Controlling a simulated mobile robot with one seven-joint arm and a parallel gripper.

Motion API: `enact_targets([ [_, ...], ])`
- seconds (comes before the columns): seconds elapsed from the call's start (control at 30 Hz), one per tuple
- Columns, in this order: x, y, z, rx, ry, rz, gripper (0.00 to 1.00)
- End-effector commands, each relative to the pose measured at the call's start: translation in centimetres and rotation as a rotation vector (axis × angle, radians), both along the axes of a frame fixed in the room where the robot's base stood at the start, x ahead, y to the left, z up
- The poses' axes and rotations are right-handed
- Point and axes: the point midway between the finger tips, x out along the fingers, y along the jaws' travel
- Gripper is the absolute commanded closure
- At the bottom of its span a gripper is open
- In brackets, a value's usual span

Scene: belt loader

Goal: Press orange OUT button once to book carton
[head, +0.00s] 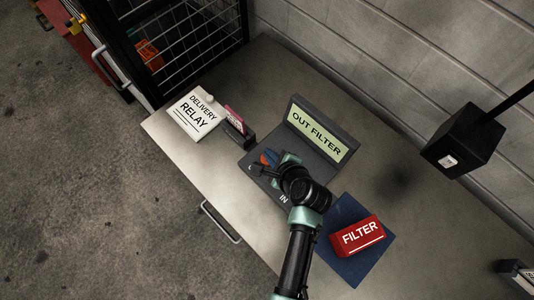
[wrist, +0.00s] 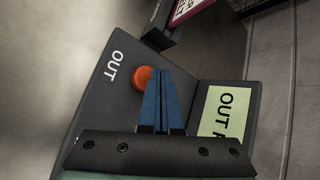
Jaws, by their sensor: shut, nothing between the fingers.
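The orange OUT button (wrist: 140,77) sits on a dark console (wrist: 97,95), beside the white word OUT, in the wrist view. My gripper (wrist: 161,72) is shut and empty, its blue fingers overlapping the button's right edge in that view. I cannot tell whether they touch it. In the head view my gripper (head: 272,157) is over the left part of the console; only a sliver of orange shows there. The console's green display (head: 319,134) reads OUT FILTER. The red carton (head: 361,236) marked FILTER rests on a blue mat (head: 347,211) to the right.
A white DELIVERY RELAY sign (head: 197,113) and a small holder with a pink card (head: 236,124) stand left of the console. A black box on an arm (head: 463,142) hangs at the right. A wire cage (head: 180,40) stands at the back left.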

Motion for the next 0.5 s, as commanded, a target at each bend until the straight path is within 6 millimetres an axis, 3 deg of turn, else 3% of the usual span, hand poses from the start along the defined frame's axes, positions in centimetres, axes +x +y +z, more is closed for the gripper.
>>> enact_targets([
  [0.27, 0.0, 0.0, 0.2, 0.001, -0.001, 0.0, 1.0],
  [0.5, 0.1, 0.0, 2.4, 0.001, -0.001, 0.0, 1.0],
])
